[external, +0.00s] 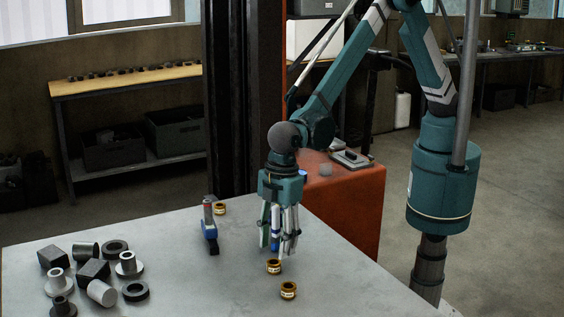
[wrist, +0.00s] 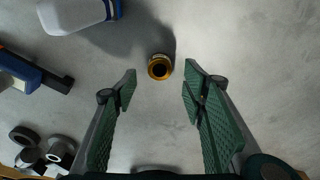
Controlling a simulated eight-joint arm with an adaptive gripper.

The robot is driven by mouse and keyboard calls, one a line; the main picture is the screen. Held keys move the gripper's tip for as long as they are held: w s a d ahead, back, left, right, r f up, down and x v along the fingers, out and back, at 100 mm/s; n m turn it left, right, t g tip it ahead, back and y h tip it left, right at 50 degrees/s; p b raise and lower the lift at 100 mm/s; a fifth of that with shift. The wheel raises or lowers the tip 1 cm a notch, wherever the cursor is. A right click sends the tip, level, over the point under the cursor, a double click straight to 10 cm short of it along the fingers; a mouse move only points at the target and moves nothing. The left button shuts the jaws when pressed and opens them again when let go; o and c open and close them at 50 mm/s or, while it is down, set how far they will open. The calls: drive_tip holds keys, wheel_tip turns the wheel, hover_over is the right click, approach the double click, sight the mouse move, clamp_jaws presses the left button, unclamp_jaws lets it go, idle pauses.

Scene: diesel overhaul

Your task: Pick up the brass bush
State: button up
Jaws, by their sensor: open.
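Several views of brass bushes show: in the external view one (external: 274,266) stands on the grey table just in front of my gripper (external: 279,248), a second (external: 288,290) is nearer the camera, and a third (external: 219,208) is farther back left. In the wrist view one brass bush (wrist: 160,67) lies ahead of the gap between my open fingers (wrist: 160,82), roughly centred and not touched. I cannot tell for certain which of the three it is. My gripper is empty and points down above the table.
A white-and-blue bottle (wrist: 75,14) stands close by, upper left in the wrist view. A blue-and-black tool (external: 210,230) is left of my gripper. Several grey and dark metal parts (external: 92,270) cover the table's left. The table's (external: 205,285) front middle is clear.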

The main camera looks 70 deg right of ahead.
sight(274, 262)
drive_tip(key=shift+f, duration=0.15)
drive_tip(key=shift+w+a+f, duration=0.1)
drive_tip(key=shift+a+f, duration=0.05)
drive_tip(key=shift+f, duration=1.15)
drive_tip(key=shift+w+a+f, duration=0.1)
drive_tip(key=shift+a+f, duration=0.05)
drive_tip(key=shift+f, duration=1.1)
drive_tip(key=c, duration=1.1)
